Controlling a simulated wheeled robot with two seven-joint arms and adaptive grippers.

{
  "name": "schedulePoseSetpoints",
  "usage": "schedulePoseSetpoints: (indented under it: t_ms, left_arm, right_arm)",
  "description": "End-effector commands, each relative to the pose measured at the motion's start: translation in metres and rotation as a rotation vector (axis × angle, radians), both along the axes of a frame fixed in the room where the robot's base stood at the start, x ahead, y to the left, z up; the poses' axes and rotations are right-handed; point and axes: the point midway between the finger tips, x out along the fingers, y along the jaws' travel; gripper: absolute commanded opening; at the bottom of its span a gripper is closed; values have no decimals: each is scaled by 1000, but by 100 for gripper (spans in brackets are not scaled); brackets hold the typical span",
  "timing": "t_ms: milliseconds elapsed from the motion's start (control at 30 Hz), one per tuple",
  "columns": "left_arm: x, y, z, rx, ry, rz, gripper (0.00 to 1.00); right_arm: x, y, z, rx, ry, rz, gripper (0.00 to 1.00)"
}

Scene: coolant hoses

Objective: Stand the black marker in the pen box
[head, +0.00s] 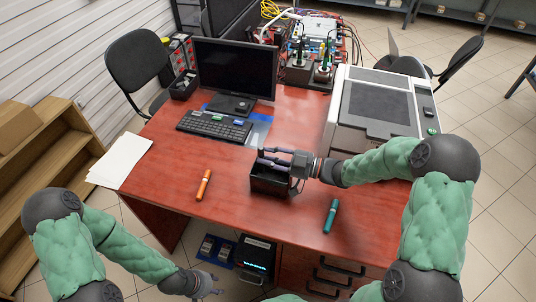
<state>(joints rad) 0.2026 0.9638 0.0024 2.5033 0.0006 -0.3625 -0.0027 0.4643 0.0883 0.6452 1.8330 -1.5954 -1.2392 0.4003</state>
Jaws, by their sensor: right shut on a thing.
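The pen box (270,187), an open black box, stands on the red-brown desk near its middle. My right gripper (267,157) reaches in from the right, with its fingers level above the box's opening. It is shut on the black marker, which is hard to pick out against the dark fingers and box. I cannot tell how far the marker reaches into the box. My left gripper (215,284) is low at the bottom of the view, in front of the desk and away from the box. It looks open and empty.
An orange marker (203,185) lies left of the box, and a teal marker (331,216) lies to its right. A keyboard (214,126) and monitor (235,70) stand behind. A printer-like machine (372,108) is at right, papers (120,160) at left.

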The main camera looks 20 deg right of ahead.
Motion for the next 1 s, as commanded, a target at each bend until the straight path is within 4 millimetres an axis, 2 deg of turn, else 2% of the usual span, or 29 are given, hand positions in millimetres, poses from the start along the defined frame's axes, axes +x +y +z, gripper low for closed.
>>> schedulePoseSetpoints:
  t_ms: [367, 400, 467, 500, 1000]
  left_arm:
    - [0, 0, -2, 0, 0, 0, 40]
    - [0, 0, -2, 0, 0, 0, 40]
    - [0, 0, -2, 0, 0, 0, 40]
    - [0, 0, -2, 0, 0, 0, 40]
    - [0, 0, -2, 0, 0, 0, 40]
  right_arm:
    - [0, 0, -3, 1, -1, 0, 5]
    - [0, 0, -3, 1, -1, 0, 37]
    - [0, 0, -3, 1, -1, 0, 54]
    - [0, 0, -3, 1, -1, 0, 56]
    - [0, 0, -3, 1, -1, 0, 56]
